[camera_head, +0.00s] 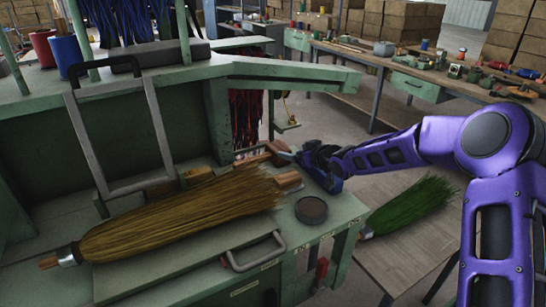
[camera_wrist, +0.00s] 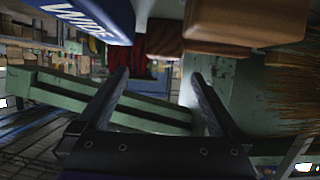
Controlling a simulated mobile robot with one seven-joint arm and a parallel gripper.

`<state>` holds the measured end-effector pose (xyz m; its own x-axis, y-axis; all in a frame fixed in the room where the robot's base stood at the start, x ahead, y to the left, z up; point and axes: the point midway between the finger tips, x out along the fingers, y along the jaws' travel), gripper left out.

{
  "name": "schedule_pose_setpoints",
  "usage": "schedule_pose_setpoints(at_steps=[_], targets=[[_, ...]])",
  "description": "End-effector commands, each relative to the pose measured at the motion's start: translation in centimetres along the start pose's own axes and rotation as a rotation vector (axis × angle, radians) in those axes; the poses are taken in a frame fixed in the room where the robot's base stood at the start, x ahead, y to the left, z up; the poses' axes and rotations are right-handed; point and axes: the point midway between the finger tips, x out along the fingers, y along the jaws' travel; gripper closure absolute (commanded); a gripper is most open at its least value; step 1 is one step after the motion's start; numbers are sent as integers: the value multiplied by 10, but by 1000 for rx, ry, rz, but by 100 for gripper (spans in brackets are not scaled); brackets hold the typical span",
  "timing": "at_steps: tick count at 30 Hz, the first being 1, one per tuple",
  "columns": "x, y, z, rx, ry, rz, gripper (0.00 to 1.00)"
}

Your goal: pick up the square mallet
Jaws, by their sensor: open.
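Brown wooden mallet-like pieces lie on the green bench at the right end of the broom. One is a reddish-brown block (camera_head: 252,160) behind the bristles, and another is a lighter wooden piece (camera_head: 288,181) at their tip. I cannot tell for sure which is the square mallet. In the wrist view a large brown block (camera_wrist: 245,20) fills the upper right, with a darker brown block (camera_wrist: 205,46) below it. My gripper (camera_head: 296,154) is close beside these pieces. In the wrist view my gripper (camera_wrist: 158,78) has its fingers spread, with nothing held between them.
A straw broom (camera_head: 180,215) lies along the bench, and its bristles also show in the wrist view (camera_wrist: 295,85). A blue box (camera_wrist: 85,18) with white lettering is close by my gripper. A round dark tin (camera_head: 311,210) sits near the bench's right edge. A green broom (camera_head: 410,205) lies lower right.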

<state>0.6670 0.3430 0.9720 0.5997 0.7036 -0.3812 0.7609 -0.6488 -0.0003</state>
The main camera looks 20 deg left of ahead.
Motion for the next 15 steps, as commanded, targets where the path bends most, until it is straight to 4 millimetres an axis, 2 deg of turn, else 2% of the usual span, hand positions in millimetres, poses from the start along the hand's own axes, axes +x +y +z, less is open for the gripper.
schedule_pose_setpoints(at_steps=[1, 3, 11, 15], targets=[[11, -1, 1, 0, 0, -2, 0], [20, -1, 0, 0, 0, -1, 0], [37, -1, 0, 0, -1, 0, 0], [57, -5, -1, 0, -1, -1, 0]])
